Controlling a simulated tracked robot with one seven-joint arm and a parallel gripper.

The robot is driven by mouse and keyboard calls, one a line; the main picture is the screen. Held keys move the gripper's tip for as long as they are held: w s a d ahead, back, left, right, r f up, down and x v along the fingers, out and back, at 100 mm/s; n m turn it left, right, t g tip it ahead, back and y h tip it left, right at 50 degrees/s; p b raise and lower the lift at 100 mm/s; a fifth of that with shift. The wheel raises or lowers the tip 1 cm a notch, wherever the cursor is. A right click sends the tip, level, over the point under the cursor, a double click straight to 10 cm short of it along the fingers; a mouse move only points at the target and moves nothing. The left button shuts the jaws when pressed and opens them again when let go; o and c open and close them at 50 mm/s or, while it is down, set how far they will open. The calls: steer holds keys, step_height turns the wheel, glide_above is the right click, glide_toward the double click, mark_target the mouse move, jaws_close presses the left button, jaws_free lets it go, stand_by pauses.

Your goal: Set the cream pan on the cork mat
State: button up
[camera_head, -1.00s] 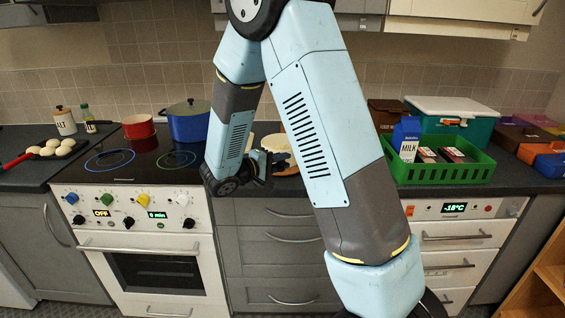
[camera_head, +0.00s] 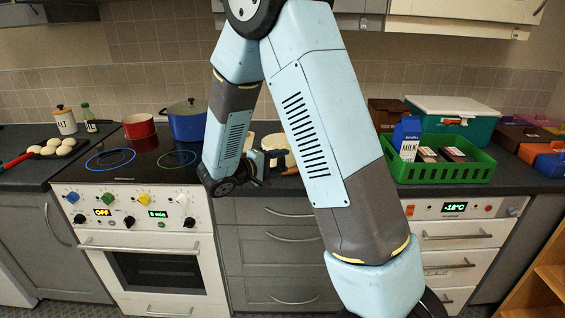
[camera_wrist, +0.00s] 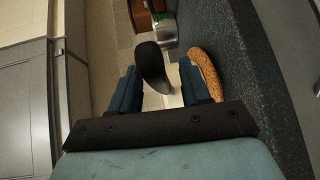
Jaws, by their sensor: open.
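The cream pan (camera_head: 276,143) stands on the dark counter behind my forearm, and my arm hides most of it. In the wrist view its dark handle (camera_wrist: 150,64) reaches up between my two fingers, with a pale part of the pan (camera_wrist: 173,99) below. My gripper (camera_head: 265,165) is open around the handle, and a gap shows beside the fingers; it also shows in the wrist view (camera_wrist: 160,78). The cork mat (camera_wrist: 204,68) lies just right of the fingers in the wrist view, with its edge curving past them. In the head view it is mostly hidden.
A hob with a red pot (camera_head: 138,126) and a blue pot (camera_head: 186,121) is on the left. A green crate (camera_head: 445,173) with a milk carton (camera_head: 406,138) stands on the right. A teal and white box (camera_head: 452,117) is behind it.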

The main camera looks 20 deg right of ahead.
steer(key=v, duration=1.1)
steer(key=s+d+r+m+g+y, duration=0.3)
steer(key=s+d+r+g+y, duration=0.35)
steer(key=s+d, duration=0.5)
steer(key=s+r+m+t+y, duration=0.1)
steer(key=s+r+t+y, duration=0.2)
steer(key=s, duration=0.3)
steer(key=s+r+t+y, duration=0.3)
steer(key=s+r+y, duration=0.2)
steer(key=s, duration=0.1)
steer(key=shift+a+m+y, duration=0.2)
steer(key=shift+m+y, duration=0.15)
steer(key=shift+m, duration=0.05)
steer(key=shift+s, duration=0.15)
